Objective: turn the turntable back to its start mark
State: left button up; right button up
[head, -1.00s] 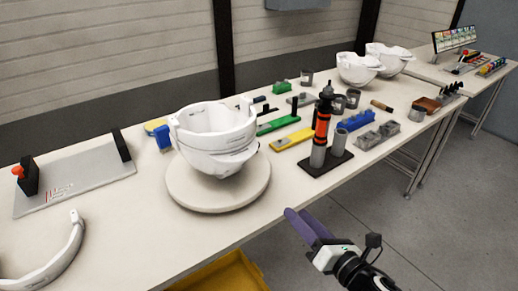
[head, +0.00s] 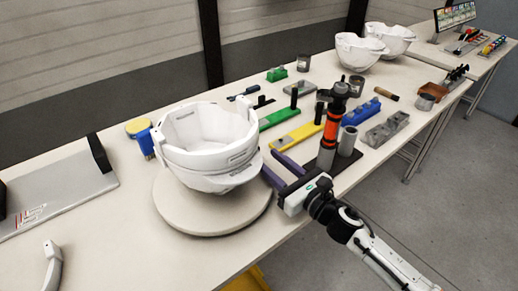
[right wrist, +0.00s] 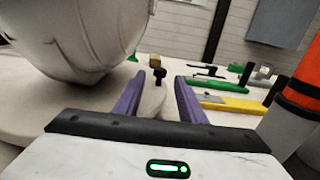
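The round off-white turntable (head: 212,215) stands near the front edge of the bench, with a white helmet shell (head: 208,145) upright on it. No start mark can be made out. My right gripper (head: 274,166) is at the turntable's right side, close to the shell, with its purple fingers apart. Whether a finger touches the rim I cannot tell.
A black and orange tool (head: 334,125) stands upright in a holder just behind my right gripper. Yellow (head: 298,137) and green (head: 278,119) fixtures lie beyond the turntable. A grey plate (head: 58,195) lies at the left. More helmet shells (head: 358,50) stand at the back.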

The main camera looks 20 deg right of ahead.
aim_at(258, 151)
jog(key=x, duration=0.5)
grip_shut()
